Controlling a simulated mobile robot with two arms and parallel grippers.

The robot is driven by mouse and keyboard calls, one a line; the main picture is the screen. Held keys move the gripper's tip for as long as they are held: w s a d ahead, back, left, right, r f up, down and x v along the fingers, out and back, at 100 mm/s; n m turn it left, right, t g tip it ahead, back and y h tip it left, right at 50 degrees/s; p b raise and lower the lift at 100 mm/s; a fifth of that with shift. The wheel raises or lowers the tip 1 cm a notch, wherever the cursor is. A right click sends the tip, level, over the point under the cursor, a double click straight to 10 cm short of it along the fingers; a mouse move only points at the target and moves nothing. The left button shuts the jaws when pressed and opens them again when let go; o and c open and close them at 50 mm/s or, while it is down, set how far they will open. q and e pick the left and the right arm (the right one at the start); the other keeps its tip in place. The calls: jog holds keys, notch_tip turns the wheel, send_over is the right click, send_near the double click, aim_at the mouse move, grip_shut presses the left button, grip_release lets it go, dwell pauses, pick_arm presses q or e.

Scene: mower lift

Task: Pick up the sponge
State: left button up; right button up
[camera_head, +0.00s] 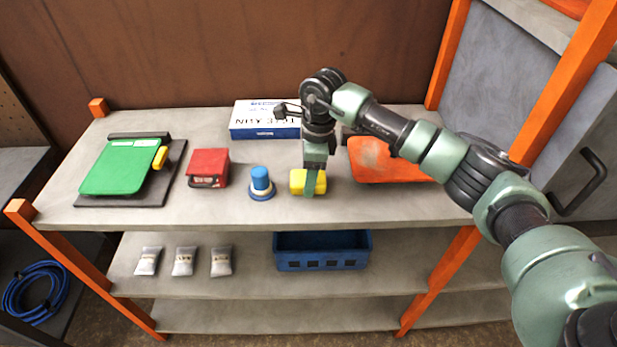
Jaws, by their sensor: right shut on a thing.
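The yellow sponge (297,182) is on the top shelf of the workbench, near its front edge, to the right of a blue knob-shaped item. My right gripper (309,186) comes down on it from above and is shut on it, with a green finger across its front. The gripper covers part of the sponge's middle. I cannot tell whether the sponge touches the shelf. My left gripper is not in view.
Around it stand the blue knob-shaped item (261,183), a red box (209,167), a blue and white box (264,119), an orange item (385,163) and a green mower-like part (125,167). A blue crate (322,262) and several small bags (184,261) are on the shelf below.

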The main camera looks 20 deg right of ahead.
jog(key=shift+r, duration=0.25)
notch_tip(320, 180, up, 20)
jog(key=b, duration=0.4)
